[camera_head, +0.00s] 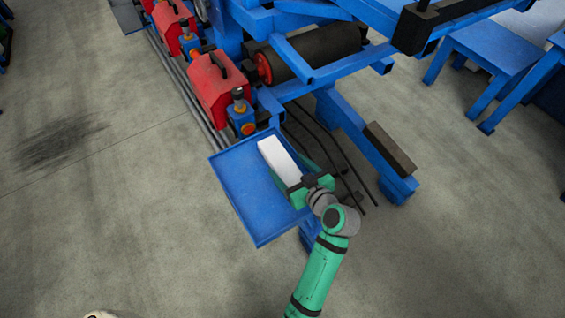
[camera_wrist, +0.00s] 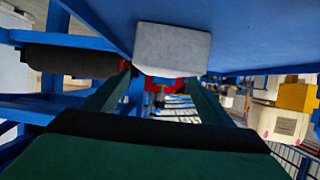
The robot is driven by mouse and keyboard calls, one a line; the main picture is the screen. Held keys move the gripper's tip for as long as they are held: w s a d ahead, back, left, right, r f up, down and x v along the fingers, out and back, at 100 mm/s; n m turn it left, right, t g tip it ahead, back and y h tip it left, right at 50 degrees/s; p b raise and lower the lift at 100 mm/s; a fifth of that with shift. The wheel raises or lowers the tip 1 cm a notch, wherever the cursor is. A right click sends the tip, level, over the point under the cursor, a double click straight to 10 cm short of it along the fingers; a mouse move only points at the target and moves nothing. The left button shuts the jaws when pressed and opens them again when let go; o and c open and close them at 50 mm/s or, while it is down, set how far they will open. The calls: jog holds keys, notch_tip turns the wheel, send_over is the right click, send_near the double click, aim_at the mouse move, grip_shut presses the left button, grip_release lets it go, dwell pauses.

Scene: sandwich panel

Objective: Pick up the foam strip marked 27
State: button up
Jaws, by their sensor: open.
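A white foam strip (camera_head: 278,160) lies on a blue tray (camera_head: 243,205) by the machine, along the tray's right side. No number is readable on it. My gripper (camera_head: 293,172) is open at the strip's near end, with green fingers beside that end. In the wrist view the strip's pale end face (camera_wrist: 172,50) shows ahead, at the top middle, against the blue tray surface (camera_wrist: 250,30). The two fingers of my gripper (camera_wrist: 160,82) reach forward to the left and right, apart, below that face. I cannot tell whether either finger touches the strip.
Red housings (camera_head: 217,88) and blue-orange units (camera_head: 242,122) stand just beyond the tray. A dark roller (camera_head: 318,52) and blue machine beams (camera_head: 350,140) lie behind and to the right. Open concrete floor (camera_head: 110,210) is on the left.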

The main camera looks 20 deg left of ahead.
aim_at(284, 164)
jog(key=x, duration=0.5)
jog(key=shift+s+a+f, duration=0.1)
jog(key=shift+s+f, duration=0.1)
jog(key=shift+s, duration=0.1)
jog(key=shift+w, duration=0.15)
jog(key=c, duration=1.2)
